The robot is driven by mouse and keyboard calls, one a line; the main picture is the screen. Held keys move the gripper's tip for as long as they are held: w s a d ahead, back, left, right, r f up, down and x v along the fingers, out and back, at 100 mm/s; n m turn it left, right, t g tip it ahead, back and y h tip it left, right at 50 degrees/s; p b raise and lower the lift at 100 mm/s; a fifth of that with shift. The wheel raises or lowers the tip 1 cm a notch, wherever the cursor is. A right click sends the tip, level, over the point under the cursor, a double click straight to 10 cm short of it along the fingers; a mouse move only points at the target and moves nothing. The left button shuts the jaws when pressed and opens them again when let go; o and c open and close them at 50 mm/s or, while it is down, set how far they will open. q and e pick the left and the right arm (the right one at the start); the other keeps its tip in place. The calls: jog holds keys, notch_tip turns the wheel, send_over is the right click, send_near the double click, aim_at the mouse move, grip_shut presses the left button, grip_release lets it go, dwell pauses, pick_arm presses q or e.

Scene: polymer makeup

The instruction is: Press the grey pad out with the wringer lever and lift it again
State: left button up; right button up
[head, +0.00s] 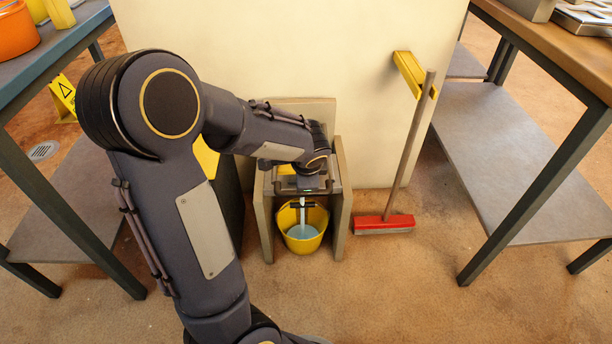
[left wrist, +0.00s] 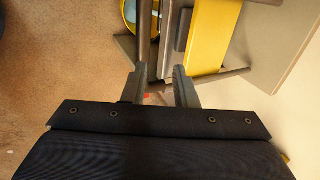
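My left gripper (head: 304,183) is at the front of the wringer stand (head: 341,230). In the left wrist view its two fingers (left wrist: 161,72) are apart, with nothing visibly clamped between them. A dark lever bar (left wrist: 225,75) runs across just past the fingertips; I cannot tell whether they touch it. The lever bar also shows beside my gripper in the head view (head: 281,188). A yellow wringer part (left wrist: 213,35) has a dark grey block (left wrist: 181,30) along its side; I cannot tell whether this is the grey pad. My right gripper is not in view.
A yellow bucket (head: 303,244) with pale water stands inside the stand, a pale strip above it. A red broom (head: 384,223) leans on the wall to the right. Tables (head: 560,50) flank both sides. The floor in front (head: 400,300) is clear.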

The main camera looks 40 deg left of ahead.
pick_arm(q)
jog(key=shift+o, duration=1.2)
jog(key=shift+r, duration=0.1)
jog(key=p+v, duration=0.3)
jog(key=v, duration=0.4)
jog(key=shift+r, duration=0.35)
jog(key=shift+s+d+f, duration=0.1)
jog(key=shift+d, duration=0.05)
dwell(0.4)
